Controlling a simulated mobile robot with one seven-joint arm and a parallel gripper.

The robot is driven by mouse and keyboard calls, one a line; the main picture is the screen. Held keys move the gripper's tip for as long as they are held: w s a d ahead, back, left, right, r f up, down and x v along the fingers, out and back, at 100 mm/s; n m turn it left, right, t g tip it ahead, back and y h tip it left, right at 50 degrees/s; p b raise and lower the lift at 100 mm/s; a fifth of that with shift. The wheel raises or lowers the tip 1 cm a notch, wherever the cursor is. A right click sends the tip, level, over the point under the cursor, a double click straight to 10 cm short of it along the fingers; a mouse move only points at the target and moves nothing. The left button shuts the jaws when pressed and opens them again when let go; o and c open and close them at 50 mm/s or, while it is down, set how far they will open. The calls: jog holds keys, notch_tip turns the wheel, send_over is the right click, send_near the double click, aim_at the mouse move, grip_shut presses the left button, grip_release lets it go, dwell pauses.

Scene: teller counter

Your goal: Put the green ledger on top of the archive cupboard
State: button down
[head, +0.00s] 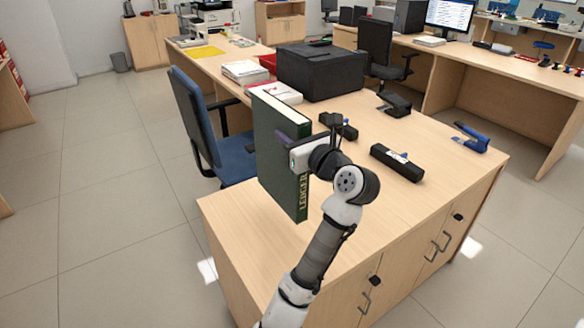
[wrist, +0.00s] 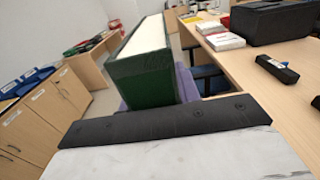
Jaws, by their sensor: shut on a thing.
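The green ledger (head: 277,158) is a large, thick book with white page edges and gold "LEDGER" lettering on its spine. It is held upright in front of the counter's near left end in the head view. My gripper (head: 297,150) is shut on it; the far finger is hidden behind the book. In the wrist view the ledger (wrist: 145,70) stands out beyond my gripper (wrist: 160,95), with purple finger parts beside it. Low wooden cupboards (wrist: 45,115) with labelled doors stand at the left of the wrist view; I cannot tell whether one is the archive cupboard.
The wooden counter (head: 440,150) carries a black box-shaped machine (head: 320,70), several small black devices, a blue stapler-like tool (head: 470,138) and paper stacks (head: 245,72). A blue chair (head: 215,130) stands close behind the ledger. Open tiled floor lies at the left.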

aim_at(280, 158)
notch_tip(280, 158, down, 9)
jog(key=shift+r, duration=0.2)
dwell(0.3)
jog(key=shift+f, duration=0.1)
jog(key=c, duration=1.5)
grip_release()
jog(key=shift+f, duration=0.25)
jog(key=o, duration=0.5)
jog(key=shift+r, duration=0.1)
